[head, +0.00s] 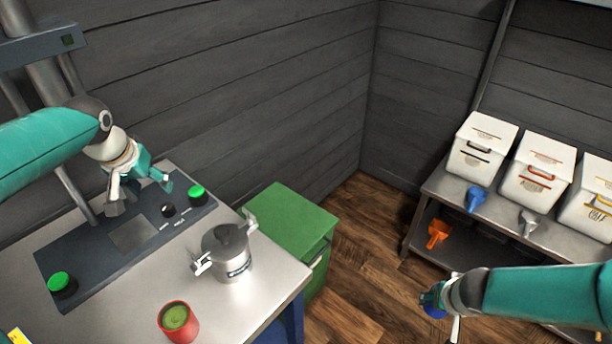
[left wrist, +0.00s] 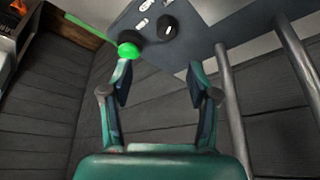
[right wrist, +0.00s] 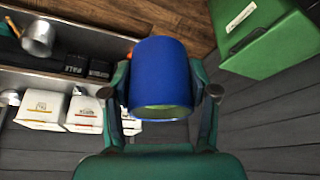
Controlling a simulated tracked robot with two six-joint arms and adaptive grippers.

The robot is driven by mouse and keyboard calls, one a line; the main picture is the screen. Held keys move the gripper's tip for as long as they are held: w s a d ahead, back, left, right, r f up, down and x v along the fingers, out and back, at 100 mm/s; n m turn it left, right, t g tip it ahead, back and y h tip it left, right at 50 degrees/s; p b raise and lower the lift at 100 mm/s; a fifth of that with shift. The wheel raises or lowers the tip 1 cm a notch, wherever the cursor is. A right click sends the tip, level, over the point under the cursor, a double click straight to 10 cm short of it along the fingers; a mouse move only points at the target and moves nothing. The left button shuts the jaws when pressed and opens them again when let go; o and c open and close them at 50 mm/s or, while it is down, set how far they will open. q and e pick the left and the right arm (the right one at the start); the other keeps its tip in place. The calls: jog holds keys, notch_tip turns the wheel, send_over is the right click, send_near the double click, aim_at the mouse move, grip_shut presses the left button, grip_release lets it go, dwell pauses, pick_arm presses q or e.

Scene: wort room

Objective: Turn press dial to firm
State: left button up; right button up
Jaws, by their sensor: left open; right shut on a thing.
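The black press dial (head: 168,210) sits on the dark control panel (head: 95,262) of the press, with small white labels beside it. It also shows at the top of the left wrist view (left wrist: 167,27), beyond my fingertips. Its setting is too small to read. My left gripper (head: 141,192) is open and empty above the panel, to the left of the dial and apart from it. My right gripper (head: 436,300) is out over the floor on the right, shut on a blue cup (right wrist: 160,78).
Green buttons (head: 197,191) (head: 61,281) stand at both ends of the panel. A steel pot (head: 226,252) and a red cup of green stuff (head: 178,322) stand on the table. A green cabinet (head: 285,222) is beside it. White bins (head: 483,147) line the right shelf.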

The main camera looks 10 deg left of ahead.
aim_at(166, 207)
pick_arm(q)
jog(key=x, duration=0.7)
jog(key=a+p+x, duration=0.1)
jog(key=x, duration=0.3)
jog(key=shift+s+f, duration=0.2)
jog(key=shift+s, duration=0.1)
jog(key=shift+c, duration=0.3)
